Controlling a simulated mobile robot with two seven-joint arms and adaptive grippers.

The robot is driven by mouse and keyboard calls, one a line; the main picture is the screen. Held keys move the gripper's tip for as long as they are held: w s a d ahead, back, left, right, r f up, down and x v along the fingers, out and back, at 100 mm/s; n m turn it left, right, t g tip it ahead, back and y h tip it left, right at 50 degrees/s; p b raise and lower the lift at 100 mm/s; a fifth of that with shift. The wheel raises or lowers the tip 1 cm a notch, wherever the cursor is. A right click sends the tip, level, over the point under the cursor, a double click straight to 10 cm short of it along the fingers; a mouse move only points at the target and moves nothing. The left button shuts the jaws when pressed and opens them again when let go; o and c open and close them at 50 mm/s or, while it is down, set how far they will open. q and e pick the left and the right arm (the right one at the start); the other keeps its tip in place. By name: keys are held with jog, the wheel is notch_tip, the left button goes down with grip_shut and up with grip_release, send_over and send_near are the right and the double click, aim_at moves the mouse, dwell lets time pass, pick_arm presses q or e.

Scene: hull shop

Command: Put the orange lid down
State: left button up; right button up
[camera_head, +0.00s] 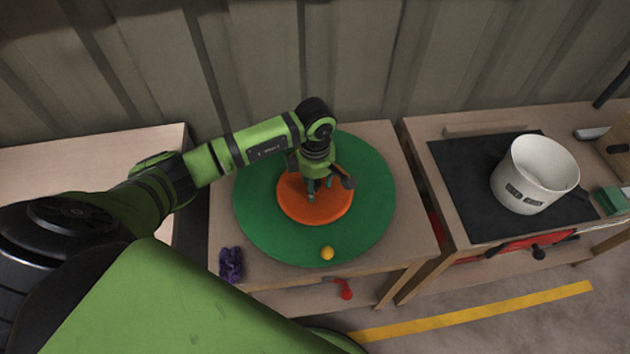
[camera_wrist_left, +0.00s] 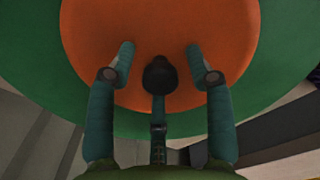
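The orange lid (camera_head: 300,208) is a flat disc over the middle of a round green disc (camera_head: 262,235) on the wooden table in the head view. The lid also fills the upper middle of the left wrist view (camera_wrist_left: 90,40). Whether it rests on the green disc cannot be told. My left gripper (camera_head: 319,188) is directly above the lid, pointing down. In the left wrist view its fingers (camera_wrist_left: 160,62) are spread wide apart, with a dark round shape between them. Whether that shape belongs to the lid or to my gripper is unclear. My right gripper is not in view.
A yellow ball (camera_head: 327,253) lies at the green disc's front edge, and a purple crumpled thing (camera_head: 231,264) at the table's front left. On the right-hand table, a white pot (camera_head: 535,174) stands on a black mat (camera_head: 460,187). A corrugated wall closes the back.

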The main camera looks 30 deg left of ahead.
pick_arm(q)
jog(key=shift+r+p, duration=0.3)
notch_tip(320, 180, up, 12)
jog(key=b, duration=0.2)
jog(key=shift+f, duration=0.2)
